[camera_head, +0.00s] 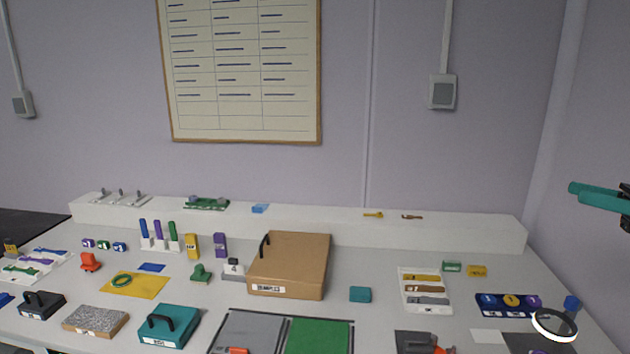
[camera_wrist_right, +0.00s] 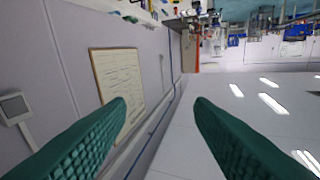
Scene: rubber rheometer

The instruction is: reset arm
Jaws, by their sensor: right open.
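My right gripper (camera_head: 598,197) is at the right edge of the head view, raised well above the bench and apart from everything on it. Its teal fingers point left. In the right wrist view the two ridged teal fingers of the right gripper (camera_wrist_right: 160,115) are wide apart with nothing between them. That view is turned on its side and shows the wall chart and ceiling lights. My left gripper is not in the head view.
A white bench (camera_head: 385,322) holds a brown box (camera_head: 290,265), a teal handled box (camera_head: 167,326), a slotted white tray (camera_head: 425,290) and many small parts. A white raised shelf (camera_head: 330,225) runs along the back. A framed chart (camera_head: 240,70) hangs on the wall.

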